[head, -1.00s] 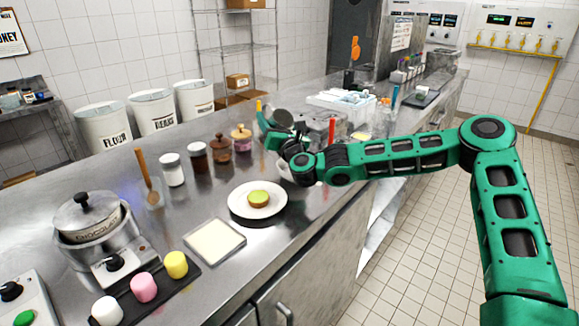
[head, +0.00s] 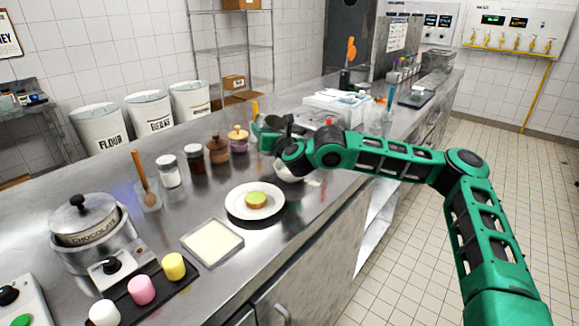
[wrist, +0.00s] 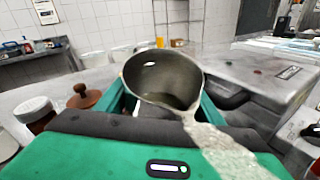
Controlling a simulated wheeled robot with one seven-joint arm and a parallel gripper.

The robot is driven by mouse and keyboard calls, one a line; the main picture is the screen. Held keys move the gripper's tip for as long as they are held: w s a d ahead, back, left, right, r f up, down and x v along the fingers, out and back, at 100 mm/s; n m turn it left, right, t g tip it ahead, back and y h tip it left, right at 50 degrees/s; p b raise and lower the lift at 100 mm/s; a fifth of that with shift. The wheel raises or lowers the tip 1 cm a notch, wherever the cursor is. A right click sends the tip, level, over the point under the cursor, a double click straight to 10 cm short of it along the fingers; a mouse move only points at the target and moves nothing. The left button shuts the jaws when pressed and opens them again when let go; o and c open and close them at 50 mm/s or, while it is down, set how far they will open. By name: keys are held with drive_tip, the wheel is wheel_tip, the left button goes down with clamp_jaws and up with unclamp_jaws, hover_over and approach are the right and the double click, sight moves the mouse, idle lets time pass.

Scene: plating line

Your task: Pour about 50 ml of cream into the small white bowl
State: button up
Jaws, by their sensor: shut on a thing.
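My gripper (head: 264,137) is shut on a small metal jug (wrist: 160,80) above the far side of the counter. In the wrist view the jug's round mouth faces the camera, tilted, with a dark inside. A pale, speckled strip (wrist: 222,150) runs from its lip to the lower right; I cannot tell whether it is cream or part of the jug. The small white bowl (head: 288,174) stands on the counter just below my wrist, partly hidden by it. The inside of the bowl is hidden, so its cream level cannot be seen.
A white plate (head: 233,208) with a green-topped cake is close in front of the bowl. A white box (head: 340,108) stands behind my gripper. The counter's front edge is near the bowl.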

drive_tip(key=shift+w+a+f+n+g, duration=0.1)
drive_tip(key=shift+a+f+n+g, duration=0.25)
drive_tip(key=shift+f, duration=0.3)
drive_tip(key=shift+w+a+f+n+g, duration=0.1)
drive_tip(key=shift+a+f+g, duration=0.05)
drive_tip(key=shift+f+g, duration=0.4)
drive_tip(key=shift+w+a+f+n+g+h, duration=0.15)
drive_tip(key=shift+a+f+n+g+h, duration=0.2)
drive_tip(key=shift+f+g+h, duration=0.4)
drive_tip(key=shift+f, duration=0.15)
